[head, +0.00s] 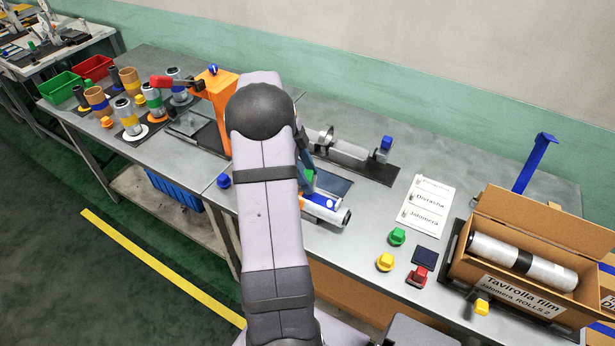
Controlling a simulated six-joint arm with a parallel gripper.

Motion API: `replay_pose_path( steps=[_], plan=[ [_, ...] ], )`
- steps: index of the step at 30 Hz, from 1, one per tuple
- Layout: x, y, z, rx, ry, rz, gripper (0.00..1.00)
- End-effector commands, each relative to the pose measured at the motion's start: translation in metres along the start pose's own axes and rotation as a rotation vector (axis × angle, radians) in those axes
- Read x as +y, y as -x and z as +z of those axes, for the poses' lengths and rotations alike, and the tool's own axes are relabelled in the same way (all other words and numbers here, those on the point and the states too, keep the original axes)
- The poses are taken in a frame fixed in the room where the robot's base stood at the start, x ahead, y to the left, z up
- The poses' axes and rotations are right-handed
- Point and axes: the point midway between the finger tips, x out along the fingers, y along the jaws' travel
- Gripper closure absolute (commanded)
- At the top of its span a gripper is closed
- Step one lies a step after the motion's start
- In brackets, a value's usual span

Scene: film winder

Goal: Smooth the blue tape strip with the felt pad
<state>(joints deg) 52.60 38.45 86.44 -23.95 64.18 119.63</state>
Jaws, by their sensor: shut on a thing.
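A pale film roll (340,216) lies near the table's front edge, just right of my arm. A blue patch, seemingly the blue tape strip (323,202), shows on its upper side, with its left part hidden by my arm. My gripper (308,169) is mostly hidden behind my forearm; only a bluish-grey part shows. It is shut on a small green piece (310,179) just above the roll. This piece may be the felt pad, but its underside is hidden. I cannot tell whether it touches the strip.
A roller stand (350,153) is behind the roll. An orange post (217,104) stands left of my arm. Green (397,237) and yellow (385,262) knobs, a red stamp-like tool (418,276) and a cardboard box (512,284) are at right. A printed sheet (427,205) lies flat.

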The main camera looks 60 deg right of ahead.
Motion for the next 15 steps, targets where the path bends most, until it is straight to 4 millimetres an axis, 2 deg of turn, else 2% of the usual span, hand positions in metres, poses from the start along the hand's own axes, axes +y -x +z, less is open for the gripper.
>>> replay_pose_path(
  steps=[9,15],
  plan=[
    [0.000,0.023,-0.010,0.000,0.000,0.000,0.76],
    [0.000,0.029,-0.012,0.000,0.000,0.000,0.76]
  ],
)
